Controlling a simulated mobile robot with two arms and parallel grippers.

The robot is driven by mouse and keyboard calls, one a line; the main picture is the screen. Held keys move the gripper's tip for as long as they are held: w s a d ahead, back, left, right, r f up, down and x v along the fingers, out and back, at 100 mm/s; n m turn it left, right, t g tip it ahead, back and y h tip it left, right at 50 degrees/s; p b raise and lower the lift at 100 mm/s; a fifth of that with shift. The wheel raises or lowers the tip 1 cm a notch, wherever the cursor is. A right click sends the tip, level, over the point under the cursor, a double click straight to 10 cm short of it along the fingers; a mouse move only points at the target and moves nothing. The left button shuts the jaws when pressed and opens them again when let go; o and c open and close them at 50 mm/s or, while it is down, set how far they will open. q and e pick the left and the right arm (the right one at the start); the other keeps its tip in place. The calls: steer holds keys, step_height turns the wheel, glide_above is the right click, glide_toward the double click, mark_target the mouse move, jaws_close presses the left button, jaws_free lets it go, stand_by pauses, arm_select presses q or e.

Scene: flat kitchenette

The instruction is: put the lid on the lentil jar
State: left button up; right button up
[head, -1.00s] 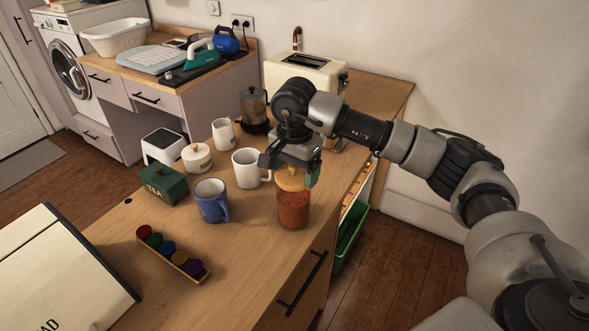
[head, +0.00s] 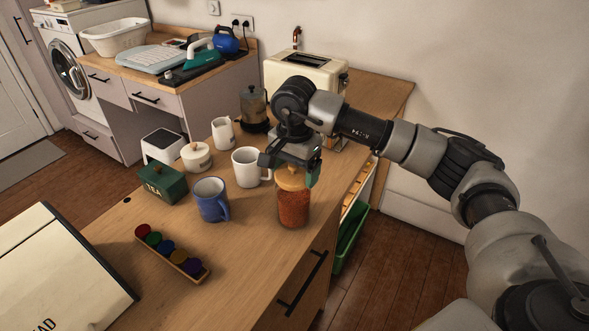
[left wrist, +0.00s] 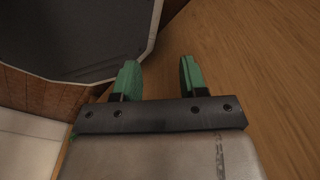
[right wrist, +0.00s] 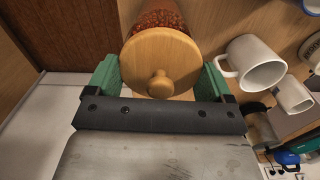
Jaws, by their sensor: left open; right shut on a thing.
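The lentil jar (head: 294,208), clear with orange-red lentils, stands upright near the counter's right edge. Its round wooden lid (head: 291,182) is at the jar's mouth; the lid's knob faces the camera in the right wrist view (right wrist: 158,84). My right gripper (head: 293,169) is shut on the lid, with a green finger at either side of it. The lid looks lined up with the jar, but I cannot tell whether it is fully seated. My left gripper (left wrist: 158,76) is open and empty over a wooden surface in the left wrist view; it is out of the head view.
A white mug (head: 247,168) and a blue mug (head: 210,201) stand left of the jar. A green tea box (head: 163,184), a white lidded pot (head: 196,157) and a rack of coloured pieces (head: 172,255) lie farther left. A toaster (head: 304,78) stands behind.

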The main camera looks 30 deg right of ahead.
stand_by(0.4)
steer(key=o, duration=0.8)
steer(key=shift+r+p, duration=1.85)
steer(key=shift+r, duration=1.65)
jaws_close()
